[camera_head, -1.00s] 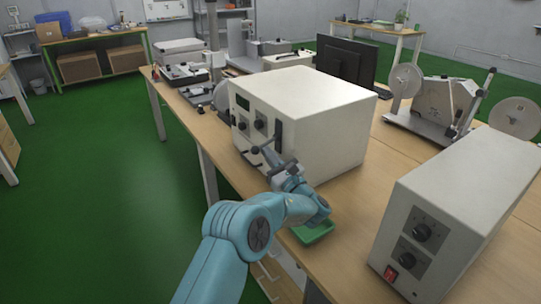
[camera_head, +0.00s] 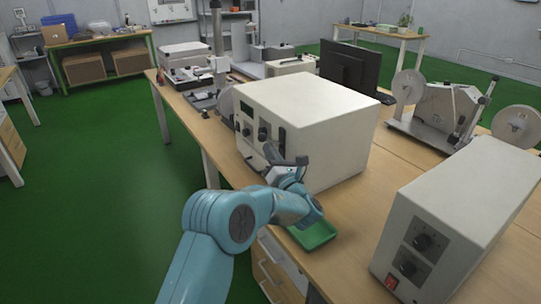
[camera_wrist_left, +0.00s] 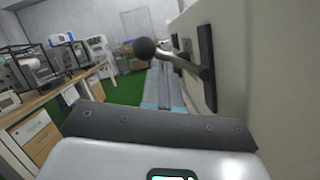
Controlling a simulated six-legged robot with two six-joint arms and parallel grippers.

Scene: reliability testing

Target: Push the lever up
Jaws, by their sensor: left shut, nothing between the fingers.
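The lever is a dark rod with a round black ball knob (camera_wrist_left: 145,48), sticking out from a dark slotted plate (camera_wrist_left: 207,68) on the front of a large cream box. In the head view the box (camera_head: 305,105) stands on the bench and the dark plate (camera_head: 282,138) shows on its front; my gripper partly hides the lever there. My left gripper (camera_head: 271,155) is at the box's front, close to the lever. In the left wrist view its fingers (camera_wrist_left: 165,88) are together and empty, with the knob just beyond and above them. I cannot tell whether they touch. My right gripper is not in view.
A green tray (camera_head: 312,236) lies on the bench below my left arm. A second cream box (camera_head: 455,215) with a red switch stands at the right. A reel device (camera_head: 440,108) and a monitor (camera_head: 349,68) stand behind. The floor left of the bench is clear.

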